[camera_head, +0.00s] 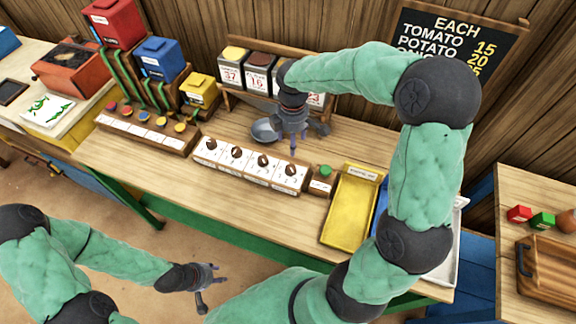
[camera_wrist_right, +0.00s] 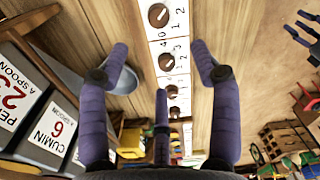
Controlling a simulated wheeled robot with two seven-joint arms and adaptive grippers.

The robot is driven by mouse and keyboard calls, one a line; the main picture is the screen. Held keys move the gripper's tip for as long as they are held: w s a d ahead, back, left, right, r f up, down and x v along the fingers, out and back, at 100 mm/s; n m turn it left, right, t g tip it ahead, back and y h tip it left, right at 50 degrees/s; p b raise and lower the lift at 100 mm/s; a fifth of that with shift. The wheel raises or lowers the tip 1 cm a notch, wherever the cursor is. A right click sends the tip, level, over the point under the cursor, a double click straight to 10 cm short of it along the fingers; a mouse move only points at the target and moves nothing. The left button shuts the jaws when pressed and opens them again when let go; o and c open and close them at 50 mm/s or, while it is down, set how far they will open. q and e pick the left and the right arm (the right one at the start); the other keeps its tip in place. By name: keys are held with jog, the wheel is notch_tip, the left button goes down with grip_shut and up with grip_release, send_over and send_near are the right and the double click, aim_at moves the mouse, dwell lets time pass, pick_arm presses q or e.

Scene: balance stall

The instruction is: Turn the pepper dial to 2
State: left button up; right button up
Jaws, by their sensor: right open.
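A row of white-faced dials with dark brown knobs sits on a wooden dial panel (camera_head: 250,176) in the middle of the table. Their names are too small to read, so I cannot tell which is pepper. My right gripper (camera_head: 298,138) is open and empty, pointing down just behind the right end of the panel. In the right wrist view its spread fingers (camera_wrist_right: 162,80) straddle the dial strip, with a knob (camera_wrist_right: 167,62) between them, apart from the fingers. The nearest knob (camera_wrist_right: 158,15) there shows digits around it. My left gripper (camera_head: 208,284) is open and empty, in front of the table.
A grey bowl (camera_head: 264,131) is behind the panel, close to my right gripper. Labelled spice canisters (camera_head: 232,70) stand at the back. A green button (camera_head: 325,171) and a yellow tray (camera_head: 349,206) are to the right. A colored-button panel (camera_head: 150,130) is left. The table's front strip is clear.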

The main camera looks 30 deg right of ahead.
aim_at(291, 168)
jog(key=f+b, duration=0.2)
jog(key=f, duration=0.3)
jog(key=f+b, duration=0.2)
jog(key=f, duration=0.3)
jog(key=f+b, duration=0.3)
jog(key=f, duration=0.3)
jog(key=shift+w, duration=0.3)
jog(key=shift+c, duration=0.3)
jog(key=c, duration=1.1)
